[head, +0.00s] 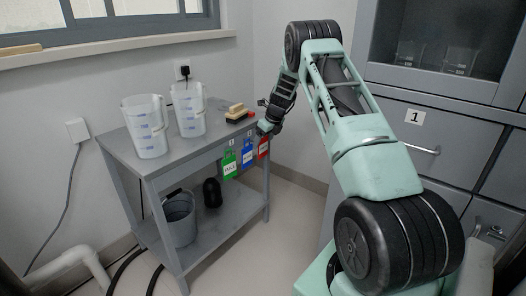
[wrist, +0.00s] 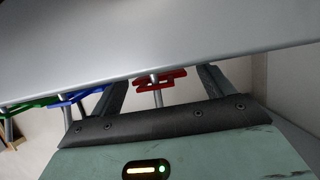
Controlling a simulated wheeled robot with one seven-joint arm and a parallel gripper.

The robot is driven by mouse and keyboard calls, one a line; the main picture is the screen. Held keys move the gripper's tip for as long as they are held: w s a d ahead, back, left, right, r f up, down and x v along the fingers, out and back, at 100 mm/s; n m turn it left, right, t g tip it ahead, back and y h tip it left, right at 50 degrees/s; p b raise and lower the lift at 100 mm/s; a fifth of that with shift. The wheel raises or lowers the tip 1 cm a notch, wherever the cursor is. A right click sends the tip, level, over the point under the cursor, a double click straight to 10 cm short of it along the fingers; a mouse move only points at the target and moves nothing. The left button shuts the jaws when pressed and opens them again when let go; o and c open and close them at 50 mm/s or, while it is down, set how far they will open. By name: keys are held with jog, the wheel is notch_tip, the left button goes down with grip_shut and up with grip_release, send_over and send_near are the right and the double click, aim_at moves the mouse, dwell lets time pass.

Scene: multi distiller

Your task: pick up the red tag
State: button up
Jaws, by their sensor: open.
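The red tag (head: 263,147) hangs at the right end of the grey cart's front edge, to the right of a blue tag (head: 246,154) and a green tag (head: 229,164). In the wrist view the red tag (wrist: 153,80) shows edge-on on a metal peg, between my two fingers. My gripper (wrist: 165,85) is open, with one finger on each side of the red tag. I see no finger touching it. In the head view my gripper (head: 268,126) is at the cart's right front corner, partly hidden by my own wrist.
The grey cart top (head: 205,143) is just above the fingers. It carries two clear measuring jugs (head: 149,127) (head: 188,110) and a wooden-backed brush (head: 236,111). A bucket (head: 179,218) and a black object (head: 212,193) stand on the lower shelf. Grey cabinets (head: 431,135) stand at right.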

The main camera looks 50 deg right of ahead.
jog(key=shift+c, duration=0.3)
jog(key=c, duration=1)
jog(key=shift+r, duration=0.1)
jog(key=shift+r+p, duration=0.4)
jog(key=shift+p, duration=0.4)
jog(key=shift+r, duration=0.15)
